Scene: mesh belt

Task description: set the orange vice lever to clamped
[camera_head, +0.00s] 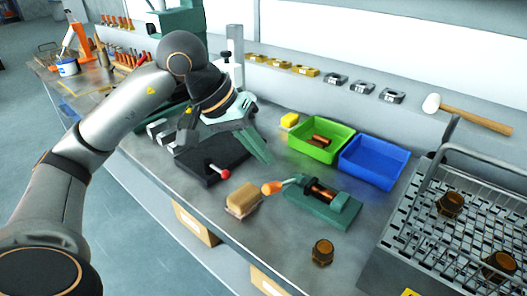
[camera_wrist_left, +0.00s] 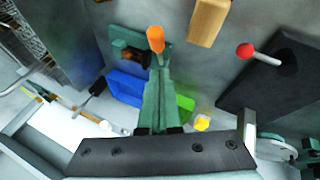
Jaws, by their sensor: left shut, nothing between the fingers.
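The small green vice (camera_head: 342,207) sits on the grey bench, with dark orange-brown round stock between its jaws. Its orange lever knob (camera_head: 271,188) sticks out to the left. In the left wrist view the orange knob (camera_wrist_left: 155,39) shows just beyond my fingertips, and part of the vice (camera_wrist_left: 122,34) shows behind it. My left gripper (camera_head: 268,160) is shut and empty, its green fingers pointing down above and behind the knob. It also shows in the left wrist view (camera_wrist_left: 160,72). I cannot tell whether it touches the lever. My right gripper is out of view.
A wooden block (camera_head: 243,200) lies left of the knob. A black plate with a red-knobbed lever (camera_head: 224,174) is farther left. Green (camera_head: 336,152) and blue (camera_head: 393,165) bins stand behind the vice. A mesh belt (camera_head: 420,240) is at right. A brown knurled piece (camera_head: 322,252) stands in front.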

